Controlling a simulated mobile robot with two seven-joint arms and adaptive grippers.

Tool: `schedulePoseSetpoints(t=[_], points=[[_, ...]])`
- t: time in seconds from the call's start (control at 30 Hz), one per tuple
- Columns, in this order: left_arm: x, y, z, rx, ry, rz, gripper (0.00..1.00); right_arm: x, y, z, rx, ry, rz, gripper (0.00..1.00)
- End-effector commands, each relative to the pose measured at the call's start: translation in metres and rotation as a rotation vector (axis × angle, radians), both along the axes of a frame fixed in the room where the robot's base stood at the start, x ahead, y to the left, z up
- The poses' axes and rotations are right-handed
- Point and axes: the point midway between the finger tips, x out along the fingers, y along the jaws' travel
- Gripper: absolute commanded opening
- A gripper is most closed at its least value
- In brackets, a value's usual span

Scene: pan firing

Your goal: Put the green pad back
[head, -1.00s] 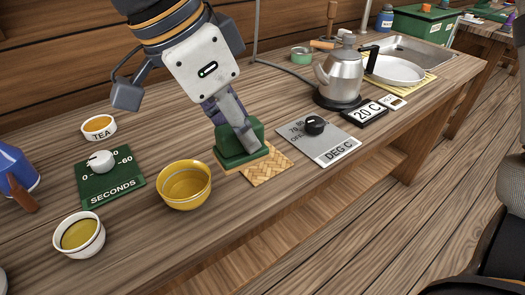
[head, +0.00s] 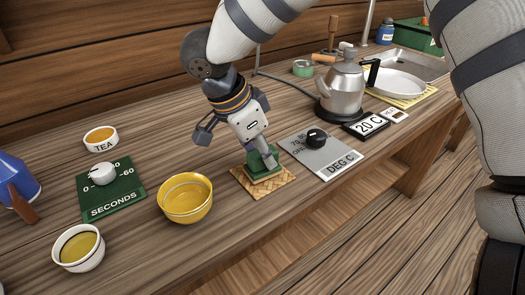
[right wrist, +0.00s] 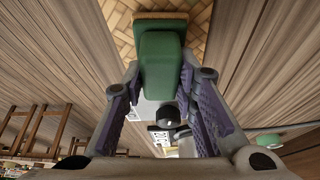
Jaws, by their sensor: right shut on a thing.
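The green pad (head: 257,167) is a small green block with a grip part on top. It is over the woven mat (head: 281,187), near the mat's middle, and looks level. I cannot tell for sure whether it touches the mat. My right gripper (head: 263,157) comes from above and is shut on the pad's upper part. In the right wrist view the green pad (right wrist: 161,60) sits between the two fingers, with a thin tan underside edge over the woven mat (right wrist: 199,42). My left gripper is not in view.
A yellow bowl (head: 185,198) stands close left of the mat. The grey DEG C panel (head: 333,161) with a black knob is close to its right. Behind it stand a kettle (head: 343,92) and a white pan (head: 394,82). The table's front edge is near the mat.

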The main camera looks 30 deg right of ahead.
Motion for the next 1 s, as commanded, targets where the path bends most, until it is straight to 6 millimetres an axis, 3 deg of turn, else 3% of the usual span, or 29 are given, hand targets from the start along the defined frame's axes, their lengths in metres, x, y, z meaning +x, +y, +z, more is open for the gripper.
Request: schedulePoseSetpoints(t=[0.1,0.13,0.2,0.6,0.9,1.0], points=[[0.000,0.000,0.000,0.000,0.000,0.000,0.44,0.000,0.000,-0.004,0.001,0.001,0.000,0.00],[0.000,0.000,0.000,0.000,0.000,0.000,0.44,0.000,0.000,-0.004,0.001,0.001,-0.001,0.31],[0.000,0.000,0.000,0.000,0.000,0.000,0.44,0.000,0.000,-0.004,0.001,0.001,-0.001,0.46],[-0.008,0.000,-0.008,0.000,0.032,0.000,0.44,0.001,0.000,-0.007,-0.002,0.007,0.001,0.46],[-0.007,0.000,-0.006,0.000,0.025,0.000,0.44,0.008,0.025,0.076,0.003,-0.002,0.001,0.46],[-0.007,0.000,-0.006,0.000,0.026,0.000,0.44,0.008,0.033,0.095,0.003,0.000,0.000,0.46]])
